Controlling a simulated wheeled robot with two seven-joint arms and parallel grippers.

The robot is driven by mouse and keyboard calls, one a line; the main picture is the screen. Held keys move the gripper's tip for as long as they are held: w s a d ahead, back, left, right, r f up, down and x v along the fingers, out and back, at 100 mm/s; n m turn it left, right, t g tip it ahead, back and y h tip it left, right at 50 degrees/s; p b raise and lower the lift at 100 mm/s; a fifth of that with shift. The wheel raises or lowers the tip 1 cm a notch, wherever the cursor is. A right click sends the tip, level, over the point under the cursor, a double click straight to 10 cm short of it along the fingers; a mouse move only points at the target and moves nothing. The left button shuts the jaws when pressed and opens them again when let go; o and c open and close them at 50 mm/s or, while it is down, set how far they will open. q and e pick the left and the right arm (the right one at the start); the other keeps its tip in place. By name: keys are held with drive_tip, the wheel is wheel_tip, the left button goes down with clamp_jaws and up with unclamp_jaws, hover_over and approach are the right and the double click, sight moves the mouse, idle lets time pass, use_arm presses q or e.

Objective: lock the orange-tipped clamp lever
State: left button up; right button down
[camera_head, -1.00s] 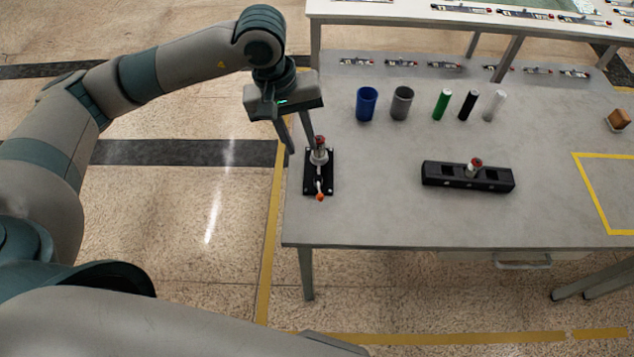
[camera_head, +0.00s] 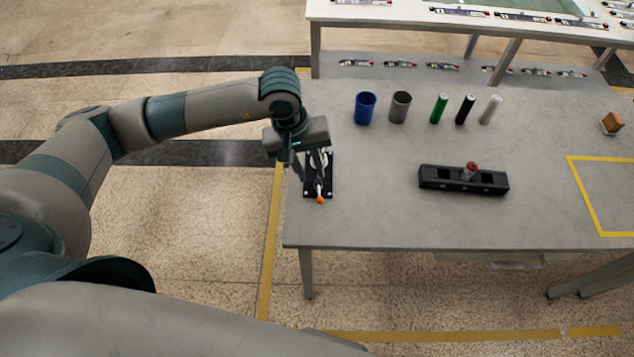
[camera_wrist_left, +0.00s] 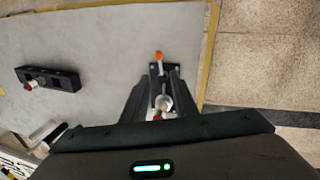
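The clamp lever has an orange tip (camera_head: 320,200) and sits on a black base plate (camera_head: 326,191) at the table's left edge. In the left wrist view the orange tip (camera_wrist_left: 159,55) points away from the gripper, beyond the fingertips. My left gripper (camera_head: 312,185) is low over the clamp, hiding its rear part in the head view. In the wrist view its two fingers (camera_wrist_left: 157,78) stand apart on either side of the clamp. A red-topped part (camera_wrist_left: 158,116) shows between them. I cannot tell whether a finger touches the clamp. My right gripper is not in view.
A black block with slots (camera_head: 440,180) holds a red-topped part (camera_head: 471,168) at mid-table. Blue (camera_head: 365,108) and grey (camera_head: 400,107) cups and several cylinders stand behind. A brown block (camera_head: 612,123) lies far right. The table front is clear.

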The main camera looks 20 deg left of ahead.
sight(319, 193)
use_arm(q)
drive_tip(key=f+p, duration=0.1)
drive_tip(key=f, duration=0.2)
drive_tip(key=d+f+p, duration=0.1)
drive_tip(key=f, duration=0.4)
drive_tip(key=shift+w+d+f+p, duration=0.3)
drive_tip(key=shift+w+p, duration=0.05)
drive_tip(key=shift+p, duration=0.05)
clamp_jaws()
